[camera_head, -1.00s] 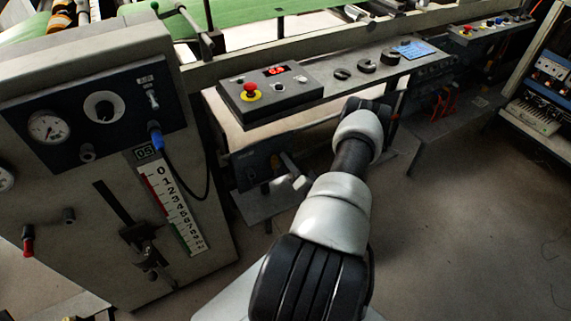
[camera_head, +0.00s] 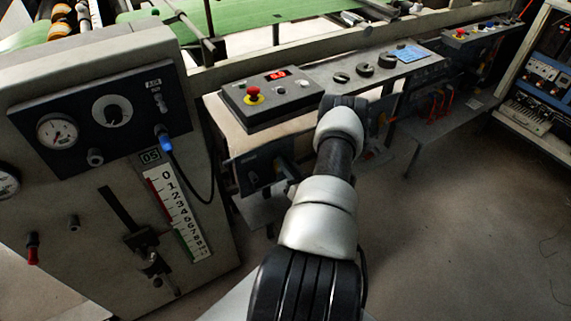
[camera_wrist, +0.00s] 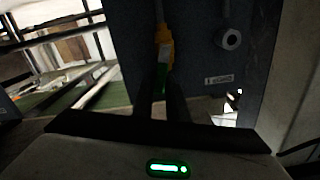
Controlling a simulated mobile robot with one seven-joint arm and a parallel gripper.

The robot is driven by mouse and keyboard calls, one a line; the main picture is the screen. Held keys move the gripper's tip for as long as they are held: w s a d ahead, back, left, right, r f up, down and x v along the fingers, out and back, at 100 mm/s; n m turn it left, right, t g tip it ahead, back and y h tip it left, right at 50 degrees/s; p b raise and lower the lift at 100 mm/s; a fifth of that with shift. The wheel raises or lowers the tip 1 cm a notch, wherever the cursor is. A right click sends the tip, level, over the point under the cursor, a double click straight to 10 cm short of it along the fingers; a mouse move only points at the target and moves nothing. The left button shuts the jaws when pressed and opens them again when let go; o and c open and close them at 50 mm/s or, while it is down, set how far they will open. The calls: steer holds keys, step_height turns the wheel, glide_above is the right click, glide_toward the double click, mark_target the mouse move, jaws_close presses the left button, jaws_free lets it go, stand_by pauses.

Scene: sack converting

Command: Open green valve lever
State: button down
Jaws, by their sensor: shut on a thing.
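In the wrist view the green valve lever (camera_wrist: 160,82) points down toward me from a yellow-orange valve body (camera_wrist: 164,42) on a dark blue panel. My gripper (camera_wrist: 164,98) is shut on the lever, with one dark finger on each side of it. The fingers are dim and hide part of the lever. In the head view my arm reaches toward the dark panel (camera_head: 262,166) under the console, and it covers the gripper and the lever.
A console with a red emergency button (camera_head: 253,95) is above the panel. A grey cabinet (camera_head: 60,250) with gauges and a scale stands at left. A hex fitting (camera_wrist: 231,39) sits right of the valve. Floor (camera_head: 440,240) at right is clear.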

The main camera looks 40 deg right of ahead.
steer(key=shift+s+a+f, duration=0.1)
steer(key=shift+f, duration=0.05)
steer(key=c, duration=1.7)
jaws_free()
steer(key=shift+s, duration=0.1)
steer(key=shift+p+v, duration=2.95)
steer(key=shift+v, duration=5.65)
steer(key=shift+a, duration=0.1)
